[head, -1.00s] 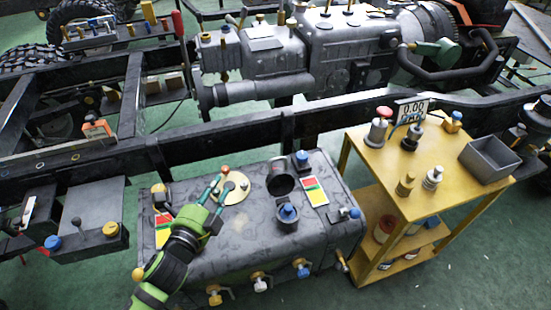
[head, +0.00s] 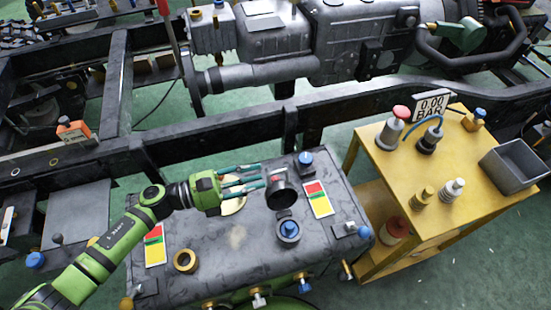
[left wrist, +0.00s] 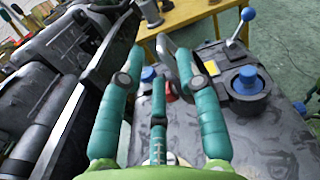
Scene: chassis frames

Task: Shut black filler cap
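The black filler cap (head: 277,176) stands raised on its round dark filler neck on top of the grey tank (head: 235,237). A small red mark shows on it. Nothing is clearly held. My right gripper is not in view.
A blue cap (head: 288,230) in a dark ring and a red-yellow-green label (head: 319,199) are close to the filler. A blue knob (head: 305,158) stands behind. A yellow cart (head: 400,170) is at the right, and a black frame rail (head: 235,133) runs behind the tank.

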